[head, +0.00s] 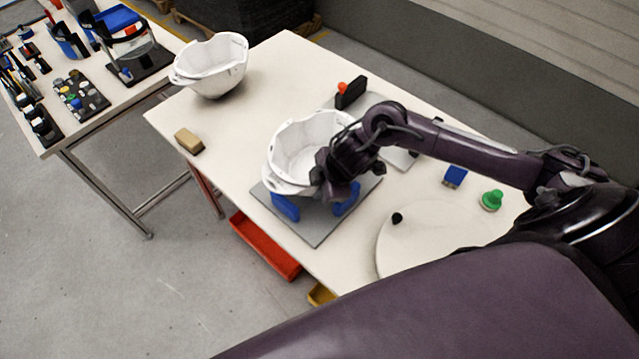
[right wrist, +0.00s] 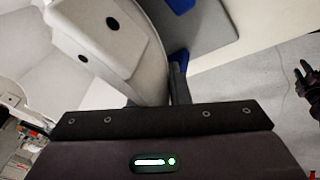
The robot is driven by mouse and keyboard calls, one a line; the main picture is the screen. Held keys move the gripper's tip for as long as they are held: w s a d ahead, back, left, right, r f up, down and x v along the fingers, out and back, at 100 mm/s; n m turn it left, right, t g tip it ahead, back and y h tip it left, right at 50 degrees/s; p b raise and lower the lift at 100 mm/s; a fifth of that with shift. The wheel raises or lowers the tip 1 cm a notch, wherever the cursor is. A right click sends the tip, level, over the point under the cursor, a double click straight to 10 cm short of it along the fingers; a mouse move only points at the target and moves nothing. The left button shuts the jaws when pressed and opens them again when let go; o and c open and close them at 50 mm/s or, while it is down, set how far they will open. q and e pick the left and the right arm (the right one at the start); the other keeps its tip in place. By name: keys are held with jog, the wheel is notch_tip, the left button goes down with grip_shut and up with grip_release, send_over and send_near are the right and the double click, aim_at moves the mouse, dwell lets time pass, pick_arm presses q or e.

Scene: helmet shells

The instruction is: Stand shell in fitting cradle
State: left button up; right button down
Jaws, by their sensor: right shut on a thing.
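A white helmet shell (head: 290,160), open side up, is over the blue cradle (head: 286,207) on its grey base plate (head: 316,228). Whether its underside rests on the cradle I cannot tell. My right gripper (head: 326,180) is shut on the shell's wall at its right side. In the right wrist view the shell's wall (right wrist: 110,40) runs down to the jaws, with a blue cradle part (right wrist: 180,58) beside it. A second white shell (head: 212,68) sits at the table's far left corner. My left gripper does not clearly show.
On the table (head: 232,150) are a tan block (head: 188,141), a black block with an orange knob (head: 350,93), a blue block (head: 455,176), a green knob (head: 491,200) and a round white disc (head: 430,235). A red bin (head: 265,247) is below the edge. A second table (head: 100,105) holds small items.

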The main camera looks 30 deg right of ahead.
jog(key=shift+f+b, duration=0.6)
jog(key=shift+f, duration=0.5)
dwell(0.4)
jog(key=c, duration=1.3)
grip_release()
jog(key=shift+v, duration=3.9)
